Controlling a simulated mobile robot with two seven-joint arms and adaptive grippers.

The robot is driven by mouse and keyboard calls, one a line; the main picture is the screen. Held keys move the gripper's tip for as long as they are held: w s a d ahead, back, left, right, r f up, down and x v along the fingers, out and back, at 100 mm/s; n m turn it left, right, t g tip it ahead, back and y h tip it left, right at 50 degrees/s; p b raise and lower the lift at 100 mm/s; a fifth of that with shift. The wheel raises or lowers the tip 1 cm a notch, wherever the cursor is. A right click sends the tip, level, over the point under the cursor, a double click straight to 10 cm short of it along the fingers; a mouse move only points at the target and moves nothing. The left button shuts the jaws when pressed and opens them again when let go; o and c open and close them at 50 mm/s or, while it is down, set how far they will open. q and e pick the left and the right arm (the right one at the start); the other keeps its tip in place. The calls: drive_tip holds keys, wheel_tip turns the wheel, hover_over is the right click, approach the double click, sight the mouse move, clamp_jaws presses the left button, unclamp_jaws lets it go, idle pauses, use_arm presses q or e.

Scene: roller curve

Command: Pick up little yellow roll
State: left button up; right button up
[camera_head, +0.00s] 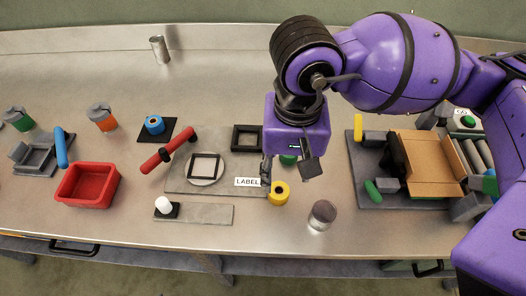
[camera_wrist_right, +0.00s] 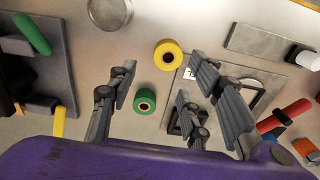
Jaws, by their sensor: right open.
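The little yellow roll (camera_head: 279,199) stands on the metal table, just right of the white label card. It also shows in the right wrist view (camera_wrist_right: 159,56), a little beyond the fingertips and not between them. My right gripper (camera_head: 288,168) is open and empty above the table, slightly behind the yellow roll. It shows its spread fingers in the right wrist view (camera_wrist_right: 160,82). A green roll (camera_wrist_right: 145,106) lies below, between the fingers in that view, and is mostly hidden by the gripper in the head view. My left gripper is not in view.
Left of the yellow roll are a grey plate (camera_head: 232,183) with a LABEL card (camera_head: 247,182) and a red bar (camera_head: 167,151). An open cardboard box (camera_head: 430,155) sits farther right. A red bin (camera_head: 88,185) stands at left.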

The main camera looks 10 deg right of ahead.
sight(282, 190)
drive_tip(key=shift+s+f, duration=0.25)
drive_tip(key=shift+f, duration=0.4)
drive_tip(key=shift+a+f, duration=0.1)
drive_tip(key=shift+f, duration=0.3)
drive_tip(key=f, duration=0.4)
drive_tip(key=shift+w+a+f+p, duration=0.1)
drive_tip(key=shift+a+f+p, duration=0.2)
drive_tip(key=shift+p, duration=0.1)
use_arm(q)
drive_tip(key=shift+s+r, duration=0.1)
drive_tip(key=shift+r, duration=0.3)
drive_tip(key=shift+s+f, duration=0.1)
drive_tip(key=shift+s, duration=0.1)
use_arm(e)
drive_tip(key=c, duration=1.1)
